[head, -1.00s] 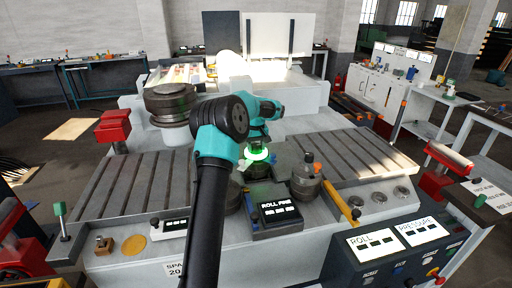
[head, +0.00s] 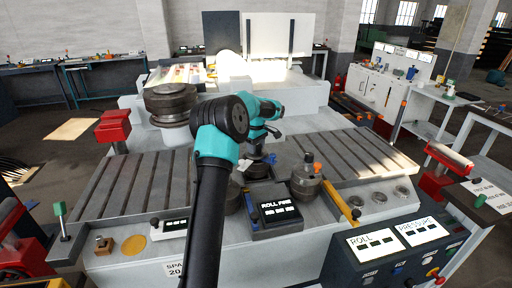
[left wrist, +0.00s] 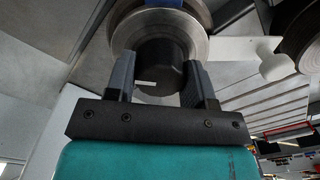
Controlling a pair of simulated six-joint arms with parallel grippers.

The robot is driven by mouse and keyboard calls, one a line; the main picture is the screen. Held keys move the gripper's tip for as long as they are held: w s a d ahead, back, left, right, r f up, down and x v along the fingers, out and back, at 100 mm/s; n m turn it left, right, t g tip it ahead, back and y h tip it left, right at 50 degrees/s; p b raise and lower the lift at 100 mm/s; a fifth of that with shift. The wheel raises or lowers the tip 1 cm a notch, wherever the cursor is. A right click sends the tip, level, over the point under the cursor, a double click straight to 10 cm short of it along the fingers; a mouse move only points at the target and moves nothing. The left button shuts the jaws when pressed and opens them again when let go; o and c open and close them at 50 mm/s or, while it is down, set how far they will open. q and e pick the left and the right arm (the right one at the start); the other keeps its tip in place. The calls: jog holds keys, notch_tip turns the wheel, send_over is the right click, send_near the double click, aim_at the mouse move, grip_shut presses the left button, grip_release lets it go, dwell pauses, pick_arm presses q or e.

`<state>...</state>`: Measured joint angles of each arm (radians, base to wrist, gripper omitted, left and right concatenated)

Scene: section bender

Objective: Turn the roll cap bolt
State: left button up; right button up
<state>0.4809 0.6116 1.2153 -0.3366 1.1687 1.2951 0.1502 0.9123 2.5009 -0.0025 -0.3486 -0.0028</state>
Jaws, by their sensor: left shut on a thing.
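The roll cap bolt (left wrist: 160,62) is a dark round head on a shiny metal disc, the roll cap (left wrist: 192,33), in the left wrist view. My left gripper (left wrist: 160,85) is shut on the bolt, one finger on each side of it. In the head view my left gripper (head: 258,138) is above the small dark middle roll (head: 257,172); the arm comes down over the machine. The bolt is largely hidden by the gripper in the head view. My right gripper is in neither view.
A dark roll (head: 305,186) with an orange-topped fitting stands right of the middle roll. A display box (head: 277,216) is in front. A control panel (head: 392,250) is at the front right. Slotted beds (head: 345,157) lie on both sides, and a large dark roll (head: 171,102) stands behind.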

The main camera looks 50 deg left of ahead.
pick_arm(q)
jog(key=o, duration=0.9)
notch_tip(320, 180, up, 18)
jog(key=shift+f, duration=0.25)
dwell(0.5)
